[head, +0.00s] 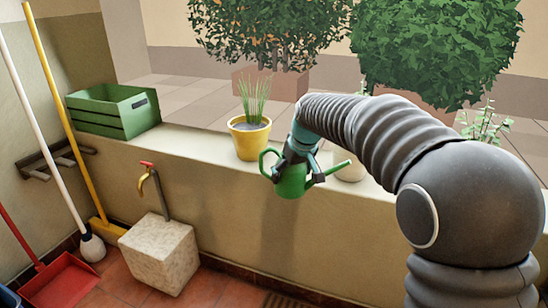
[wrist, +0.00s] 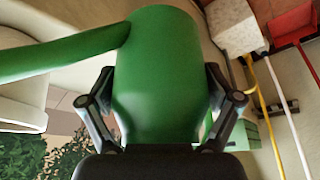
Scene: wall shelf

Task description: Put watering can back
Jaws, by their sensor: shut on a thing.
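The green watering can (head: 292,181) is held in my gripper (head: 296,158) in front of the low wall's top edge, with its spout to the right and its handle to the left. In the wrist view the can (wrist: 165,75) fills the middle, and the fingers of my gripper (wrist: 162,105) close on both its sides. The can hangs clear of the wall top in the head view; its underside is hidden there.
A yellow pot (head: 250,140) with a grassy plant stands left of the can. A white pot (head: 350,168) is partly hidden behind the spout. A green crate (head: 115,110) sits at the ledge's left end. A tap block (head: 160,252), brooms and a red dustpan (head: 62,282) stand below left.

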